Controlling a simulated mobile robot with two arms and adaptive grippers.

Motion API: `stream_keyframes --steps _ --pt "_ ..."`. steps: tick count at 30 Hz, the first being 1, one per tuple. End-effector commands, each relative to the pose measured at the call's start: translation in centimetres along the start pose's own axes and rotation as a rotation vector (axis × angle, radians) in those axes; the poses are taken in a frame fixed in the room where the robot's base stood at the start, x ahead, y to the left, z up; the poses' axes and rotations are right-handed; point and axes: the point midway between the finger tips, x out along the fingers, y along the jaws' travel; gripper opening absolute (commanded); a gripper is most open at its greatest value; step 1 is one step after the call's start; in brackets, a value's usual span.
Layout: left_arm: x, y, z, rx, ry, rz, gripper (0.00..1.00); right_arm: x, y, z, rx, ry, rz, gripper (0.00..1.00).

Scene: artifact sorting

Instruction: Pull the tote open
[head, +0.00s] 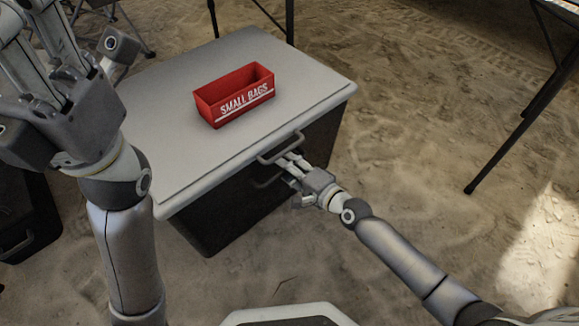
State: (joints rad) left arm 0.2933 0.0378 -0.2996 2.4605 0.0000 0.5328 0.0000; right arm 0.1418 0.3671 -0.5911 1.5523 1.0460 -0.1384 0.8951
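The tote (305,77) is a dark box with a flat grey lid, standing on the sandy ground in the middle of the head view. Its lid is down. A grey handle (268,158) sticks out at the lid's near edge, and a darker handle (262,183) sits lower on the front wall. My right gripper (284,163) is at the upper handle, its fingers beside or around the bar; I cannot tell whether they grip it. My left gripper (45,75) is raised at the upper left, away from the tote; its fingertips are cut off by the frame.
A red bin (236,107) labelled "SMALL BAGS" stands on the tote's lid. Another dark case (28,215) is on the ground at the left edge. Dark table legs (515,125) stand at the right, with others at the top. Sand to the right of the tote is clear.

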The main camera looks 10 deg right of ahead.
Motion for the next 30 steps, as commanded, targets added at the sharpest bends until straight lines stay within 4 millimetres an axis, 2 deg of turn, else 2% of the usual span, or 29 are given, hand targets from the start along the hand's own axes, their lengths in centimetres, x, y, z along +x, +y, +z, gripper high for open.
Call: stream_keyframes --steps 8,11,21,25,30 --pt "0.0 0.0 0.0 0.000 0.000 0.000 0.40 -0.7 0.0 0.0 0.000 0.001 -0.001 0.35" --pt "0.0 0.0 0.0 0.000 0.000 0.000 0.40 -2.1 0.0 0.0 0.000 0.001 0.000 0.35" --pt "0.0 0.0 0.0 0.000 0.000 0.001 0.40 -9.2 0.1 0.0 -0.001 -0.001 0.003 0.35" --pt "0.0 0.0 0.0 0.000 0.000 0.001 0.40 -11.0 0.1 0.0 -0.001 0.000 0.001 0.35" --pt "0.0 0.0 0.0 0.000 0.000 0.001 0.40 -12.0 0.0 0.0 0.000 0.000 0.000 0.35"
